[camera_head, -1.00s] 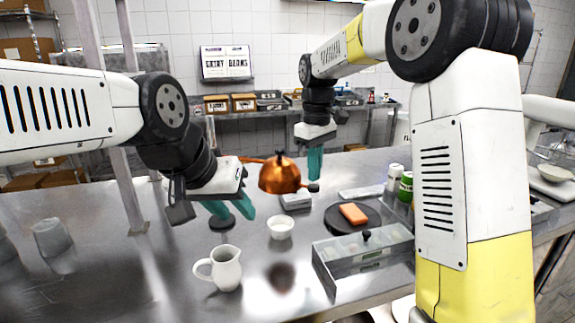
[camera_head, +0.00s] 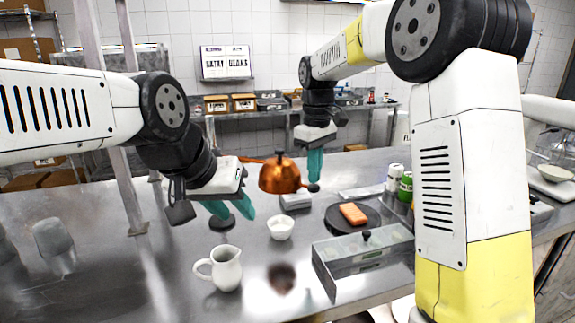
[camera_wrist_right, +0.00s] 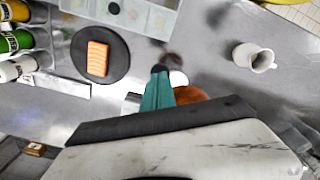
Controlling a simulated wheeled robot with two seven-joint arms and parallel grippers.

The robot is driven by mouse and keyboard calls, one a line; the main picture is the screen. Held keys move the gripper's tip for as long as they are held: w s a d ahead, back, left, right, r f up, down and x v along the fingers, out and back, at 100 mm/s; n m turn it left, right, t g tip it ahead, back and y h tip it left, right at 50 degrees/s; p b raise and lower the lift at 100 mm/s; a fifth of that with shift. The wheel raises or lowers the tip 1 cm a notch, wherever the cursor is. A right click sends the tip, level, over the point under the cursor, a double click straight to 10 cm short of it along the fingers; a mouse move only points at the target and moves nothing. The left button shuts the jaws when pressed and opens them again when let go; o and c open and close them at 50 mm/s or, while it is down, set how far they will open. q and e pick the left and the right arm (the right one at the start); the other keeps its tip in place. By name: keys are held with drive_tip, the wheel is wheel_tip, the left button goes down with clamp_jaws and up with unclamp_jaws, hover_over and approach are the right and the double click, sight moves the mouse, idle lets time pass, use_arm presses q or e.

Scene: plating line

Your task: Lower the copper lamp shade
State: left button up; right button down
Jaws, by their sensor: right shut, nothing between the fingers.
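The copper lamp shade (camera_head: 281,177) is held above the steel counter, with its dark reflection below it. My left gripper (camera_head: 232,210) is open and empty, left of the shade.
A white bowl (camera_head: 280,228) and a white jug (camera_head: 227,268) stand in front of the shade. A dark round board (camera_head: 335,222) with an orange block (camera_head: 353,213) and a clear divided box (camera_head: 365,257) lie to the right. Bottles (camera_head: 405,186) stand behind.

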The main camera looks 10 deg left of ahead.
drive_tip(key=shift+f, duration=3.6)
drive_tip(key=shift+r, duration=4.6)
drive_tip(key=shift+d+r, duration=0.1)
drive_tip(key=s+d+m+t, duration=0.2)
drive_tip(key=s+d+m, duration=0.1)
drive_tip(key=s, duration=0.4)
drive_tip(key=s+d+m+t+y, duration=0.1)
drive_tip(key=s+d+m+t, duration=0.1)
drive_tip(key=s+d, duration=0.4)
drive_tip(key=s+d+r+m+t+y, duration=0.1)
drive_tip(key=s+d+m, duration=0.4)
drive_tip(key=s, duration=0.5)
drive_tip(key=shift+t, duration=0.6)
